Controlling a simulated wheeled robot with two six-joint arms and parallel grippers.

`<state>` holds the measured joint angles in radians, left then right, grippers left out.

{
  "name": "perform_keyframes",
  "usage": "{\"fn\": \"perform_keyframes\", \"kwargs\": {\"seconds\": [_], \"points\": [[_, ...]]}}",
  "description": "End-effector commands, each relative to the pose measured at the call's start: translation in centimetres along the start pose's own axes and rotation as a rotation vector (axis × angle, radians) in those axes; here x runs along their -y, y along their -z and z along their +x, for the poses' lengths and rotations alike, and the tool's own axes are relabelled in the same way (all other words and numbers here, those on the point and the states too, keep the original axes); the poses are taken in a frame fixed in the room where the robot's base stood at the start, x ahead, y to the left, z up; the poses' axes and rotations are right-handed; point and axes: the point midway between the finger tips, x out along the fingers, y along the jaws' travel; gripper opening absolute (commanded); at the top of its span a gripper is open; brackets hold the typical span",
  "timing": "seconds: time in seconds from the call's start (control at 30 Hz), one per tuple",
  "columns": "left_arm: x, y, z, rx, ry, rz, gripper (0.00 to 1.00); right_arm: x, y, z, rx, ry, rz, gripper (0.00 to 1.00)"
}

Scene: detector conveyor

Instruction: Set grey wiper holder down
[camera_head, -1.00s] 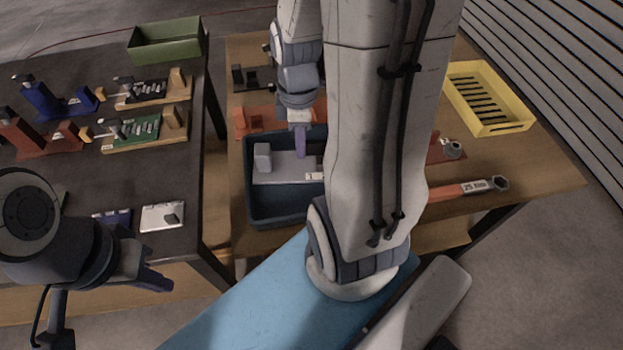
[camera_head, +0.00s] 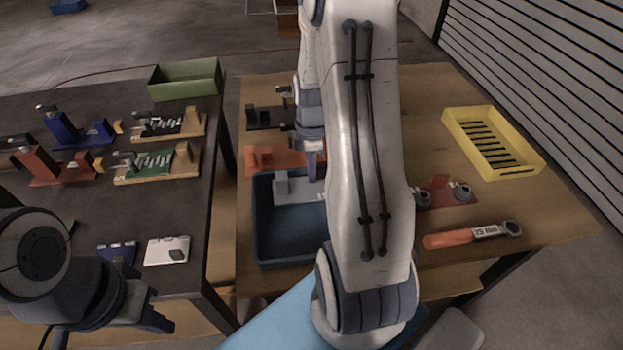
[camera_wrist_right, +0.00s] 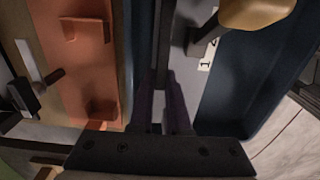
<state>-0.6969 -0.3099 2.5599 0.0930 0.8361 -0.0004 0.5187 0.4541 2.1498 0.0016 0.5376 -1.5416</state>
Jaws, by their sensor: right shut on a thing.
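The grey wiper holder (camera_head: 297,190), a flat plate with an upright block at its left end, shows over the far part of the dark blue bin (camera_head: 262,235). My right gripper (camera_head: 316,165) points down at its far edge and is shut on it; my own arm hides its right end. In the right wrist view the grey plate (camera_wrist_right: 217,70) lies right of the closely spaced fingers (camera_wrist_right: 165,105), with the blue bin (camera_wrist_right: 262,80) around and below it. I cannot tell whether it touches the bin. My left gripper (camera_head: 152,315) is low at the left, its jaw opening unclear.
An orange holder (camera_head: 262,160) lies just beyond the bin, with a black holder (camera_head: 265,117) behind it. A torque wrench (camera_head: 475,234), a red fixture (camera_head: 440,190) and a yellow crate (camera_head: 452,128) are to the right. The dark table at left carries several holders.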

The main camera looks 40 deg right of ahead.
Motion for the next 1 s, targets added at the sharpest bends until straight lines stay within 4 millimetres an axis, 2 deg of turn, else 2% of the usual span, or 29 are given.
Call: {"fn": "perform_keyframes", "kwargs": {"seconds": [0.27, 0.7, 0.73, 0.77, 0.8, 1.0], "points": [[0.0, 0.0, -0.1, 0.000, 0.000, 0.000, 0.00, 0.1, 0.0, 3.5, 0.000, 0.002, 0.000, 0.00], [0.0, 0.0, 0.2, 0.000, 0.000, 0.000, 0.00, 0.0, 0.0, 4.3, 0.000, 0.000, 0.000, 0.00], [0.0, 0.0, 0.1, 0.000, 0.000, 0.000, 0.00, 0.1, 0.0, 4.2, 0.000, 0.001, 0.000, 0.26], [0.0, 0.0, 0.1, 0.000, 0.000, 0.000, 0.00, 0.1, 0.0, 4.2, 0.000, 0.001, 0.000, 0.38], [0.0, 0.0, 0.1, 0.000, 0.000, 0.000, 0.00, 0.1, 0.0, 4.2, 0.000, 0.001, 0.001, 0.45], [0.0, 0.0, 0.1, 0.000, 0.000, 0.000, 0.00, 0.1, 0.0, 4.2, 0.000, 0.001, 0.001, 0.45]]}}
